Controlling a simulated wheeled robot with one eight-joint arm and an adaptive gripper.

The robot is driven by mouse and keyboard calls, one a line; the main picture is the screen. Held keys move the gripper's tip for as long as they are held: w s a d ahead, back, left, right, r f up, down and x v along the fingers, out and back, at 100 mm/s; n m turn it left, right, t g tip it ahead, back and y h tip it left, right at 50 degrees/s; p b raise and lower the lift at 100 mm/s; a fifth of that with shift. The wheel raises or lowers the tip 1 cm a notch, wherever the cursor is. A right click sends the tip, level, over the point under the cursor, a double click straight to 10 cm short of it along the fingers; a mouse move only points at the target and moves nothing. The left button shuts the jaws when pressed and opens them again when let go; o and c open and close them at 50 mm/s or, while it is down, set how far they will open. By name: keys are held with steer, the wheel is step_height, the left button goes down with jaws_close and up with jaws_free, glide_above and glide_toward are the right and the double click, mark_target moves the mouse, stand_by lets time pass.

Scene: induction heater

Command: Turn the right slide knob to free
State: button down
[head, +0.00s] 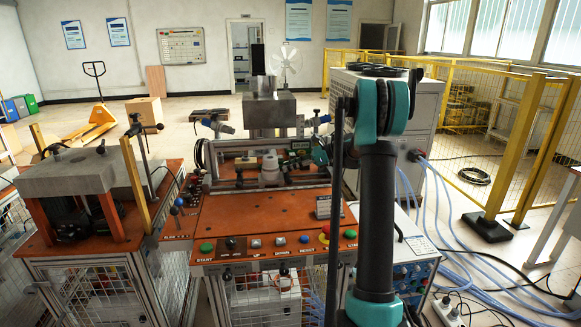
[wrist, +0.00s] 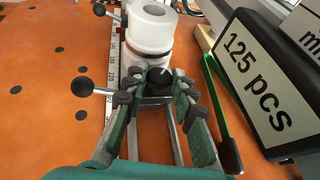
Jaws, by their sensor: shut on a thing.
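The black slide knob (wrist: 159,79) with a white mark on top sits on the slide near the centre of the wrist view. In the head view, my gripper (head: 319,152) is small and partly hidden behind my arm, over the right part of the slide. The knob cannot be made out there. The lettering around the knob is too small to read.
A white cylinder (wrist: 149,28) stands just beyond the knob. Black ball levers (wrist: 82,87) stick out left of a scale. A "125 pcs" sign (wrist: 258,75) stands close on the right. The orange table (head: 235,215) has buttons along its front. A yellow fence (head: 510,130) is farther right.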

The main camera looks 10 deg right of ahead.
steer(key=c, duration=1.3)
jaws_free()
steer(key=shift+o, duration=0.2)
steer(key=v, duration=1.2)
steer(key=shift+s+d, duration=0.1)
